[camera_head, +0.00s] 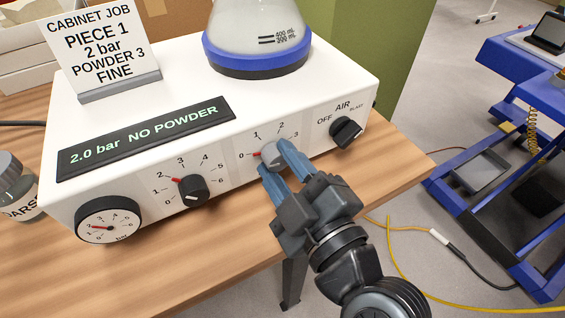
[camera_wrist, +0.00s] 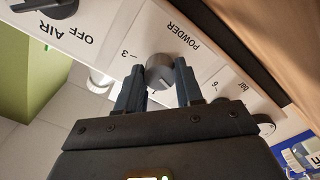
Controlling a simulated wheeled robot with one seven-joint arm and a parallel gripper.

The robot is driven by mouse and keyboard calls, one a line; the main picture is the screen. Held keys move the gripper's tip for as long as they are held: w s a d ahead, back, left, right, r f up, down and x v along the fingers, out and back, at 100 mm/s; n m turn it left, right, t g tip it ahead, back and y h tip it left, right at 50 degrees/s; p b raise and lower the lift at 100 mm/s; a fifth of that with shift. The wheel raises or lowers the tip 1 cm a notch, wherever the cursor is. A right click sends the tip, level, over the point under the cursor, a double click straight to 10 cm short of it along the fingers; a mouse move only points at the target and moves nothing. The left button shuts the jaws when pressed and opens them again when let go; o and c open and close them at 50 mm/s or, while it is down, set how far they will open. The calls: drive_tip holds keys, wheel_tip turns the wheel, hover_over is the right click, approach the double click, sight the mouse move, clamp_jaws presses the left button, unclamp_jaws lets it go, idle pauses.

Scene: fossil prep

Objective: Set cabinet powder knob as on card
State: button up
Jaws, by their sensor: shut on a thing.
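The white cabinet (camera_head: 140,113) stands on a wooden table. Its grey powder knob (camera_head: 271,152) sits on a 0 to 3 scale, with its red pointer by 0. The knob also shows in the wrist view (camera_wrist: 159,70), beside the word POWDER. My gripper (camera_head: 276,158) is shut on this knob, one blue finger at each side. The card (camera_head: 100,45) on the cabinet reads "CABINET JOB, PIECE 1, 2 bar, POWDER 3, FINE". The display (camera_head: 145,140) reads "2.0 bar NO POWDER".
A black knob (camera_head: 193,190) with a 0 to 6 scale and a gauge (camera_head: 108,220) lie left of the powder knob. The AIR knob (camera_head: 346,132) is on the right, near OFF. A blue-based flask (camera_head: 257,55) stands on top. A jar (camera_head: 18,190) stands at far left.

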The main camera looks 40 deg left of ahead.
drive_tip(key=shift+c, duration=1.1)
